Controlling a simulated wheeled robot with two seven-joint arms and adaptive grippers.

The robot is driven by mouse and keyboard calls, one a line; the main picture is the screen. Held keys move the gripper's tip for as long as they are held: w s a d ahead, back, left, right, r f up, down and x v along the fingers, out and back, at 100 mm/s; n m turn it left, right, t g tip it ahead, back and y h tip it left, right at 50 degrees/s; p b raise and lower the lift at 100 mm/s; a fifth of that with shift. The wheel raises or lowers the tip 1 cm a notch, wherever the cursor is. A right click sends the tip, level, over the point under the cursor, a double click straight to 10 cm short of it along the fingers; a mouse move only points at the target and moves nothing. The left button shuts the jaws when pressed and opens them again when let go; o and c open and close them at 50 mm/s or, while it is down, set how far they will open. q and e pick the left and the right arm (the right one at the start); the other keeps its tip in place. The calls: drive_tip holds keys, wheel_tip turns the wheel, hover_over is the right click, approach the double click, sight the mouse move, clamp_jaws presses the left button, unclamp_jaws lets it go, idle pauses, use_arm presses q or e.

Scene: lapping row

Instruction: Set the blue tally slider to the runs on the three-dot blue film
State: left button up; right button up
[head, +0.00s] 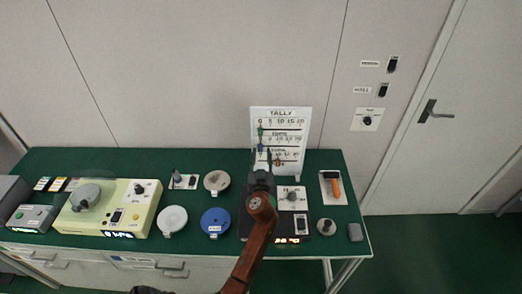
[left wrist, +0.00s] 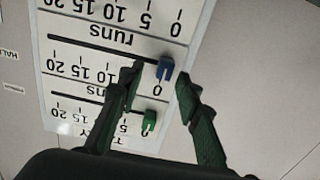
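The white tally board (head: 293,118) stands at the back of the green bench. Its blue slider (head: 261,148) sits at the zero end of the middle slot; in the left wrist view the blue slider (left wrist: 166,70) shows beside the 0 mark, picture upside down. The green slider (left wrist: 149,121) is at the zero end of its slot. My left gripper (left wrist: 160,73) is open in front of the board, with its fingertips on either side of the blue slider; contact cannot be told. Small film cards (head: 57,184) lie at the bench's left; their dots are too small to read. My right gripper is out of view.
An orange slider (head: 277,162) is lower on the board. A cream machine (head: 80,222), a white disc (head: 172,220) and a blue disc (head: 215,222) stand left of my arm. Wall switches (head: 392,64) are beside the door.

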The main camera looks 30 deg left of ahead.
use_arm(q)
drive_tip(key=shift+w+a, duration=0.3)
drive_tip(key=shift+a, duration=0.15)
drive_tip(key=shift+c, duration=0.8)
clamp_jaws()
